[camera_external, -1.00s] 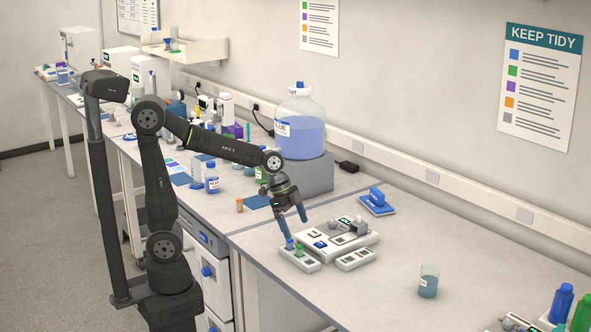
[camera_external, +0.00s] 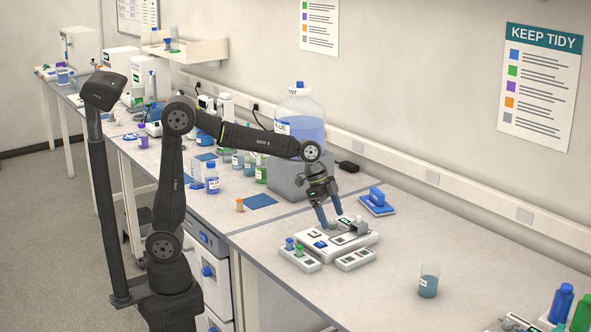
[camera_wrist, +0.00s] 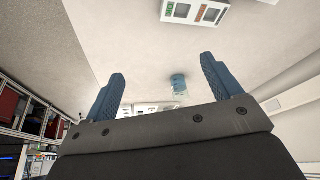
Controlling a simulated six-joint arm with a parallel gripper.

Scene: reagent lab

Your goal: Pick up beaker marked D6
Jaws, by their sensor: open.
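A clear beaker (camera_external: 429,281) with blue liquid and a small white label stands upright on the bench, right of the device. Its marking is too small to read. A small blue-filled vessel (camera_wrist: 179,83), seemingly this beaker, shows between the fingers in the wrist view, some way beyond them. My gripper (camera_external: 331,218) is open and empty, with blue fingers pointing down over the back left of the white device, left of and apart from the beaker. The wrist view shows both spread fingers (camera_wrist: 163,67).
A white device (camera_external: 328,240) and small racks with a blue and a green cap (camera_external: 299,249) lie below my gripper. A blue-handled block (camera_external: 376,202) lies behind. Blue and green bottles (camera_external: 562,303) stand at the right corner. Bench around the beaker is clear.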

